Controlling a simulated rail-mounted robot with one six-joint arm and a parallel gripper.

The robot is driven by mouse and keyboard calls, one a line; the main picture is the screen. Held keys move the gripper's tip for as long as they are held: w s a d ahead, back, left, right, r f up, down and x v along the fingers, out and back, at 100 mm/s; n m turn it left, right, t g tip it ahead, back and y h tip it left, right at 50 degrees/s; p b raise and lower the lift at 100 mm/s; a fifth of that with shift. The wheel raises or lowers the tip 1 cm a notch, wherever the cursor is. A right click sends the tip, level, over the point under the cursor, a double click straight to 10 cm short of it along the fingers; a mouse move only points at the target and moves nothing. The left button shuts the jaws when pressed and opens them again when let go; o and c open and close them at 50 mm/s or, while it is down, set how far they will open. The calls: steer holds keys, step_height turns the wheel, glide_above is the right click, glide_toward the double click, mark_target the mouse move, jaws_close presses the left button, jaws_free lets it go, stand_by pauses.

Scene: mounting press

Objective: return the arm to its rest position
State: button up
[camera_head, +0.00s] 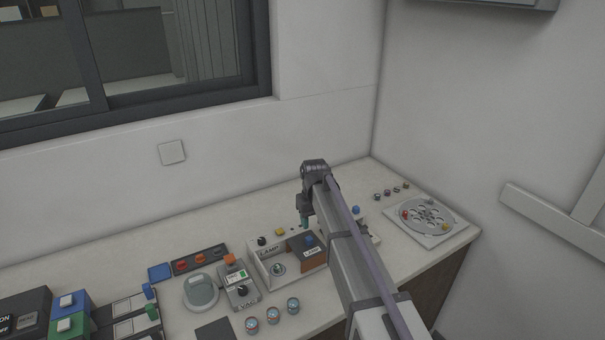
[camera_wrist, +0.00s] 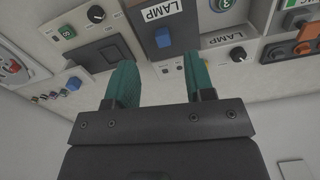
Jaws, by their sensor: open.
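My gripper (camera_head: 304,222) hangs from the end of my arm above the workbench, pointing down near the LAMP unit (camera_head: 258,264) in the head view. In the wrist view its two green fingers (camera_wrist: 158,72) are apart with nothing between them. The LAMP unit's dark cover with a blue knob (camera_wrist: 163,37) lies beyond the fingertips. My arm stretches from the lower right toward the back of the bench and hides part of the panels behind it.
A round perforated disc (camera_head: 427,215) on a plate sits at the bench's right end. Several small cylinders (camera_head: 388,193) stand beside it. Three round pots (camera_head: 272,314) stand at the front. A switch panel (camera_head: 192,260) is left of the LAMP unit. The wall is close behind.

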steer(key=s+d+m, duration=0.1)
steer(key=s+d, duration=0.2)
steer(key=s, duration=0.6)
steer(key=s+d+f+m+b, duration=0.1)
steer(key=s+d, duration=0.2)
steer(key=s, duration=0.7)
steer(key=s+d+m, duration=0.2)
steer(key=s+d, duration=0.1)
steer(key=s, duration=0.6)
steer(key=shift+s+d+f+b, duration=0.15)
steer(key=shift+d+f+b, duration=0.1)
steer(key=shift+d+b, duration=0.05)
